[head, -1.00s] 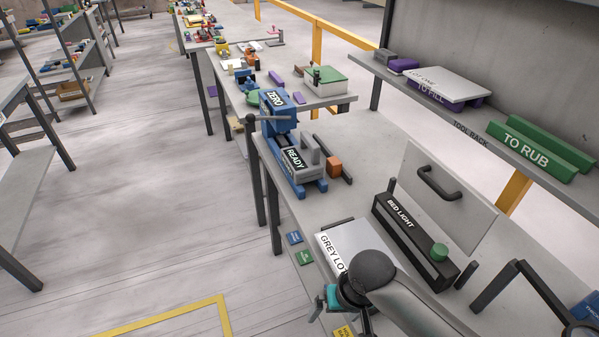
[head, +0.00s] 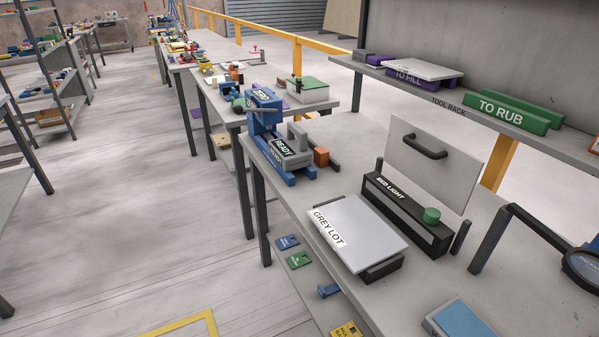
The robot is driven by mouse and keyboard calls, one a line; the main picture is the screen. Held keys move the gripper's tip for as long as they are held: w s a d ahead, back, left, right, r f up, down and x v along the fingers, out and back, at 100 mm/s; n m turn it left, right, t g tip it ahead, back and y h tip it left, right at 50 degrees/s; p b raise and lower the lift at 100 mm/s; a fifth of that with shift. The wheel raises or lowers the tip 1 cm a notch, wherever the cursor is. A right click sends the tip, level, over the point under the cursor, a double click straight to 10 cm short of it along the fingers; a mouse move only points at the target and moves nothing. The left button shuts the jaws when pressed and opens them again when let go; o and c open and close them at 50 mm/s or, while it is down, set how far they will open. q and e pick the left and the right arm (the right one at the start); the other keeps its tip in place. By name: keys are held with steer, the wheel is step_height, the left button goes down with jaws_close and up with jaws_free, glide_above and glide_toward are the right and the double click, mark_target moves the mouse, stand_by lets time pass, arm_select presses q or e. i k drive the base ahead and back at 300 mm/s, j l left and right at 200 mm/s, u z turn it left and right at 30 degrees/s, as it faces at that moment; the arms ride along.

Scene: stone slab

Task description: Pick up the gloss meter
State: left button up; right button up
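No label in view reads gloss meter. A grey block with a raised handle (head: 299,136), its front plate reading READY, sits on a blue stand (head: 264,121) labelled ZERO, at the far end of the bench. I cannot tell for sure that it is the gloss meter. A light slab labelled GREY LOT (head: 370,228) lies on a dark base nearer to me. Neither of my grippers is in view, and nothing covers the blue stand.
A black BED LIGHT bar (head: 392,203) with a green knob stands behind the slab, before an upright handled panel (head: 451,168). A magnifier (head: 582,262) is at right. A blue-topped box (head: 460,322) sits at the near edge. The tool rack (head: 400,85) runs above.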

mark_target(291, 155)
steer(key=i+j+z, duration=0.1)
steer(key=z, duration=1.35)
steer(key=j+z, duration=1.2)
steer(key=j, duration=0.15)
steer(key=k+j+z, duration=0.1)
steer(key=j+z, duration=0.25)
